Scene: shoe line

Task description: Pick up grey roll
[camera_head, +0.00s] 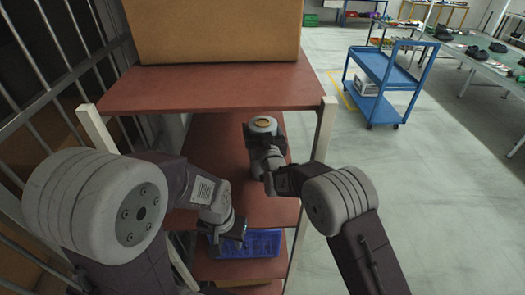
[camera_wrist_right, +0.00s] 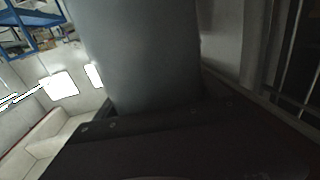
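The grey roll (camera_head: 263,121) shows at the middle shelf with its tan core facing up. In the right wrist view a large grey cylinder (camera_wrist_right: 145,50), which looks like the roll, stands close in front of the camera. My right gripper (camera_head: 262,134) is at the roll, with dark finger parts beside it. The gripper body hides the roll's lower part, and I cannot tell whether the fingers press on it. My left gripper (camera_head: 234,234) is lower, above the blue crate, pointing down and right. Its finger opening is too small to read.
The rack has a red upper shelf (camera_head: 200,88) bearing a large cardboard box (camera_head: 215,30), and a red middle shelf (camera_head: 220,135). A blue crate (camera_head: 262,243) sits below. White posts (camera_head: 322,130) edge the rack. A blue cart (camera_head: 385,72) stands on open floor at right.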

